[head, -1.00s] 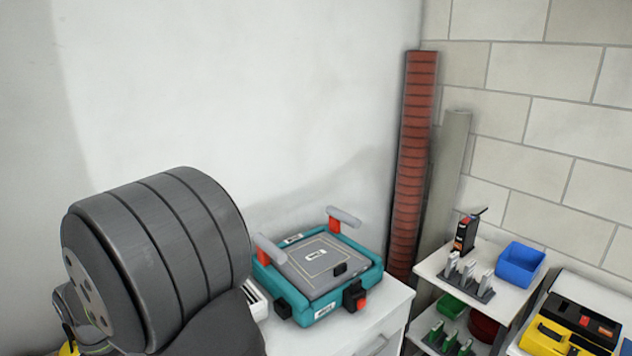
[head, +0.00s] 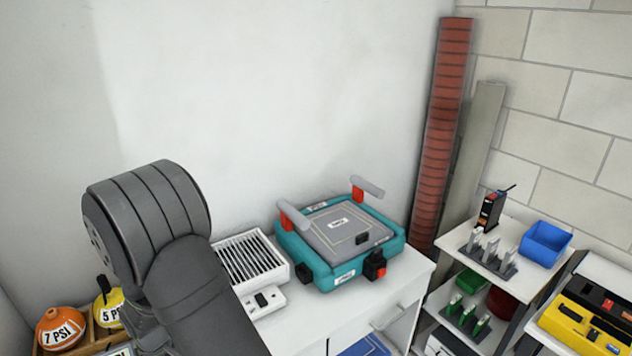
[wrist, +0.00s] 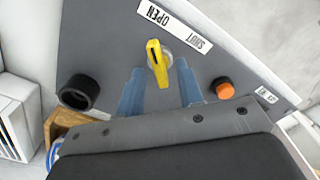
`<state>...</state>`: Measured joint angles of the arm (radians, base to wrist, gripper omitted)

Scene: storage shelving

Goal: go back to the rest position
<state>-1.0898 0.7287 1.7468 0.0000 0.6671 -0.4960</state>
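My gripper (wrist: 159,68) shows in the wrist view with two bluish fingers spread apart. It is open, and I see nothing held between the fingers. A yellow lever (wrist: 157,62) on a grey panel (wrist: 105,40) appears in the gap between the fingertips, with clear space on both sides. I cannot tell how far the lever is from the fingers. In the head view my dark grey arm links fill the lower left, and my gripper is out of sight there.
The panel has an OPEN/SHUT label (wrist: 174,27), a black knob (wrist: 78,92) and an orange button (wrist: 225,90). The head view shows a teal machine (head: 338,270), a white slatted box (head: 252,262), orange (head: 60,330) and yellow (head: 108,305) PSI-marked items, and shelving with a blue bin (head: 545,245).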

